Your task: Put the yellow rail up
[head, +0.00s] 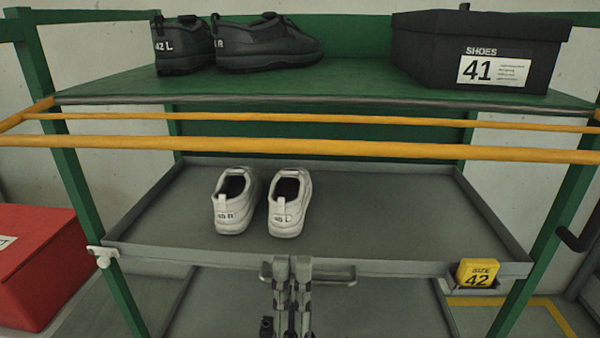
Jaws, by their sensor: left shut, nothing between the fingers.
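The yellow rail (300,147) runs across the full width of the rack as a long front bar, with a thinner yellow bar (300,120) behind it. Both sit just below the front edge of the green top shelf in the head view, above the grey tray (400,215). A yellow side piece joins them at the left. My left gripper (292,262) is at the bottom middle, well below the rail, its fingers together and empty. It overlaps the grey handle (335,277) on the tray's front; I cannot tell whether they touch. My right gripper is not in view.
White shoes (286,205) stand on the tray. Dark shoes (265,45) and a black box marked 41 (480,50) are on the top shelf. A yellow size 42 block (478,273) is at the tray's front right. A red box (38,265) is at left.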

